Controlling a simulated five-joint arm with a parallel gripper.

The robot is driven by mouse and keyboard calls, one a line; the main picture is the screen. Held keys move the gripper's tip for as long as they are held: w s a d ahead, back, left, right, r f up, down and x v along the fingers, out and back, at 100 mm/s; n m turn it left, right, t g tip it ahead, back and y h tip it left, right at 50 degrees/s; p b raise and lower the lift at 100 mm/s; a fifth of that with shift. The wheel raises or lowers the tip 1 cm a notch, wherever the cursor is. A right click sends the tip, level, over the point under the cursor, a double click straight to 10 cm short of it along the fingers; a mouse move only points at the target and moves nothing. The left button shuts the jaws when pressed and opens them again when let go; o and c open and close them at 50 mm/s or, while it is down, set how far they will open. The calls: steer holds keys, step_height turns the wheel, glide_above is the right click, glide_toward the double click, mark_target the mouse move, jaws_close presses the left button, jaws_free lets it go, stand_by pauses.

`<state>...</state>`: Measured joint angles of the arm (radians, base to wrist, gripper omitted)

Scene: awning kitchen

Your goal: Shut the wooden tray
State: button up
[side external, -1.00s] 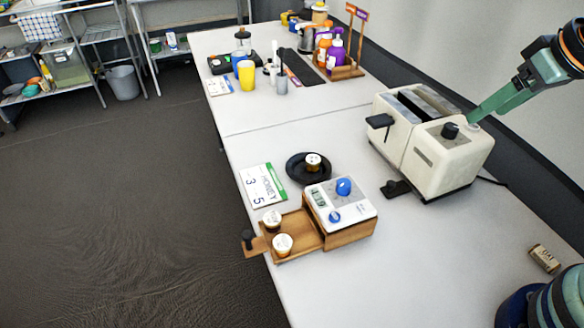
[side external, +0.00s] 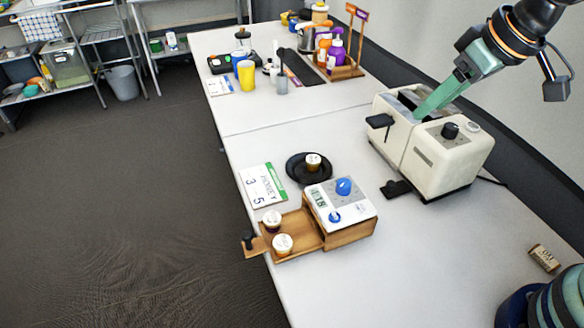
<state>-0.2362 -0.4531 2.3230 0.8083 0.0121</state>
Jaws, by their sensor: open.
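The wooden tray (side external: 299,228) is a drawer pulled out to the left from a small wooden box (side external: 351,234) with a white timer panel on top. Its front and dark knob (side external: 247,239) reach past the table's left edge. Two small white-lidded cups, one at the back (side external: 272,219) and one nearer (side external: 282,243), stand in the tray. My gripper (side external: 418,113) is above the cream toaster at the upper right, well apart from the tray. Its green fingers point down and left, and nothing is seen between them.
The cream toaster (side external: 446,160) stands right of the box. A black plate (side external: 296,174) with another small cup (side external: 313,162) lies behind the box, beside a white-green card (side external: 262,185). Bottles and jars crowd the far table. The front table (side external: 420,270) is mostly clear.

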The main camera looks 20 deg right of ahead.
steer(key=w+a+f+n+g+y, duration=0.1)
steer(key=a+f+n, duration=0.1)
steer(key=a, duration=0.4)
steer(key=w+a+f+n, duration=0.1)
steer(key=w+a, duration=0.1)
steer(key=a, duration=0.5)
steer(key=n+g, duration=0.1)
steer(key=n, duration=0.2)
glide_toward(247, 234)
steer(key=shift+y, duration=0.5)
steer(key=x, duration=0.8)
steer(key=shift+w+d+f, duration=0.1)
steer(key=shift+d+f, duration=0.25)
steer(key=shift+c, duration=0.3)
jaws_close()
